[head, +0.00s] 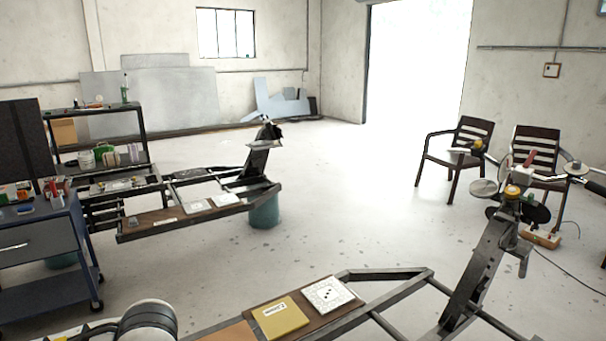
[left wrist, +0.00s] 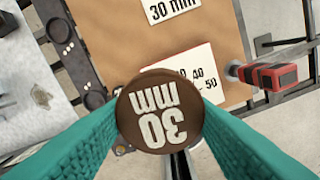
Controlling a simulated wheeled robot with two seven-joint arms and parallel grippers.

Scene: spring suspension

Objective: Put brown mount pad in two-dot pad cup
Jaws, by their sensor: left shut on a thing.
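In the left wrist view, the brown mount pad (left wrist: 159,112) is a round disc with "30 mm" on its face, which reads upside down. My left gripper (left wrist: 160,118) has teal fingers, one on each side of the pad, and is shut on it. The pad is above a brown board, and what lies directly beneath it is hidden. My right gripper is in neither view.
In the left wrist view, the brown board (left wrist: 115,35) carries white labels, with a dark strip (left wrist: 70,45) with round recesses on its left and a red-and-black tool (left wrist: 265,75) at right. The head view shows a yellow box (head: 280,318) beside a dotted white plate (head: 327,294).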

